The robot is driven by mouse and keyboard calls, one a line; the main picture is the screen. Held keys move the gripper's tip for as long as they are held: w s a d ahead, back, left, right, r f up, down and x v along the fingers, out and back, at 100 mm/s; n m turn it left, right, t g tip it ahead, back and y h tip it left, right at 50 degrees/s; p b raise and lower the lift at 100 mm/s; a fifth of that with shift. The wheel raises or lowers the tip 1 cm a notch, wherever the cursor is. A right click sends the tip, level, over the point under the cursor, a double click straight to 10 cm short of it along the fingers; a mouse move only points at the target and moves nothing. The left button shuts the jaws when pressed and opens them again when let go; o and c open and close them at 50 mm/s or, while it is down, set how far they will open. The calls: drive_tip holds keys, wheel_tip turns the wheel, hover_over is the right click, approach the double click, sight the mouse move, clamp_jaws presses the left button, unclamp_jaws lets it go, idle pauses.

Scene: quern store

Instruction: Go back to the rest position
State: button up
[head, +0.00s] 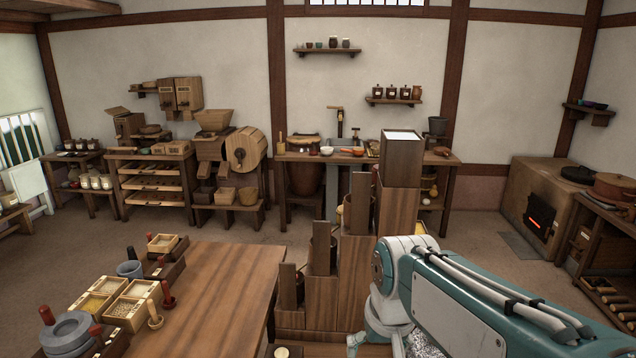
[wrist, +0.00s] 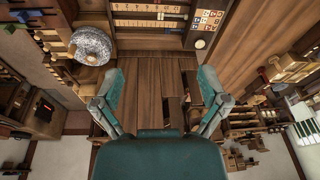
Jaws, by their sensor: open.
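My gripper (wrist: 160,84) is open in the wrist view, with its two teal and grey fingers spread wide apart. Nothing is between the fingertips; brown wooden boards show beyond them. In the head view my teal and white arm reaches in from the lower right and bends downward beside the stepped wooden cabinet (head: 322,288). The fingers cannot be made out in the head view.
A wooden table (head: 235,285) with compartment boxes (head: 130,305) and a grey quern (head: 68,335) stands at left. A mottled grey round thing (wrist: 92,45) shows in the wrist view. A stove (head: 540,200) is at right. Open floor lies behind the table.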

drive_tip(key=s+d+t, duration=0.3)
drive_tip(key=s+d, duration=0.3)
drive_tip(key=s, duration=0.5)
drive_tip(key=shift+s+d+f+m+h, duration=0.2)
drive_tip(key=shift+s+f+m+h, duration=0.1)
drive_tip(key=shift+s+h, duration=0.1)
idle(1.2)
